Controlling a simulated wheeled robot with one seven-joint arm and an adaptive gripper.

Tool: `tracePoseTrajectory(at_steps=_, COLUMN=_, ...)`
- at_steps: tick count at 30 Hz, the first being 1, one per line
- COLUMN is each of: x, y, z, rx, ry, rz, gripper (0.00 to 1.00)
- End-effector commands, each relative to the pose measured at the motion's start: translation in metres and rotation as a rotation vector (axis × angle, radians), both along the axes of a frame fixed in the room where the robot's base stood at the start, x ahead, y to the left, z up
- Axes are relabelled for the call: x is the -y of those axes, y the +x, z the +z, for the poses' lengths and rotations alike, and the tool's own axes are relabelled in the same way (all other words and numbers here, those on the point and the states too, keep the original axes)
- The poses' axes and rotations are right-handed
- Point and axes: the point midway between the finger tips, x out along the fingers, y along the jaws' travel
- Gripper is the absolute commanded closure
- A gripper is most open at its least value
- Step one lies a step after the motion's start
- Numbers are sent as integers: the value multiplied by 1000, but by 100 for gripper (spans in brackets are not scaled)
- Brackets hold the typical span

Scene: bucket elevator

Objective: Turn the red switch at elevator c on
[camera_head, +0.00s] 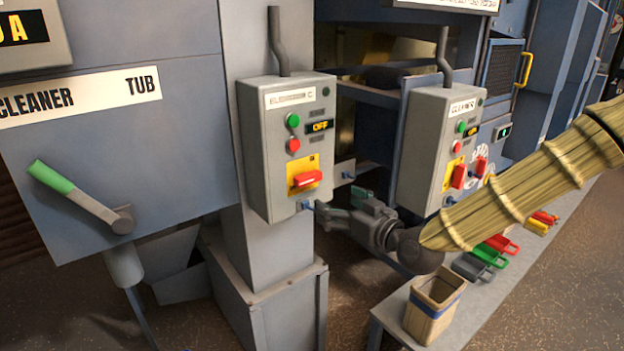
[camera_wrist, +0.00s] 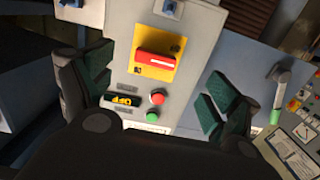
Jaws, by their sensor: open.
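The grey control box of elevator C (camera_head: 262,150) is fixed to a grey column, and its label ends in "C". Its red switch (camera_head: 308,178) lies roughly horizontal on a yellow plate, and its display (camera_head: 320,126) reads OFF. My gripper (camera_head: 326,212) is near the box's lower right edge, below the switch. In the wrist view the red switch (camera_wrist: 157,59) lies across the yellow plate (camera_wrist: 160,72), between the spread dark-green fingers of my gripper (camera_wrist: 160,92). The fingers are open and apart from the switch.
A second box labelled CLEANER (camera_head: 436,150) stands to the right with its own red switches. A lever with a green handle (camera_head: 80,195) sticks out at left. A bench (camera_head: 400,325) carries a wooden container (camera_head: 434,308) and several coloured scoops, below my arm.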

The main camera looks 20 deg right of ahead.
Motion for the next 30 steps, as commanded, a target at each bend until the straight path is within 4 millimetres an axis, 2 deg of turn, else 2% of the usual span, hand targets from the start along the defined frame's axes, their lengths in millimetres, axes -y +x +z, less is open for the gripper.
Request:
tracePoseTrajectory(at_steps=3, x=3, y=1, z=18, rx=48, ry=4, rz=1, gripper=11)
tracePoseTrajectory(at_steps=6, x=3, y=3, z=24, rx=63, ry=3, rz=0, gripper=11)
tracePoseTrajectory(at_steps=14, x=-3, y=22, z=24, rx=62, ry=1, rz=1, gripper=11)
tracePoseTrajectory(at_steps=30, x=-26, y=85, z=24, rx=62, ry=1, rz=0, gripper=11)
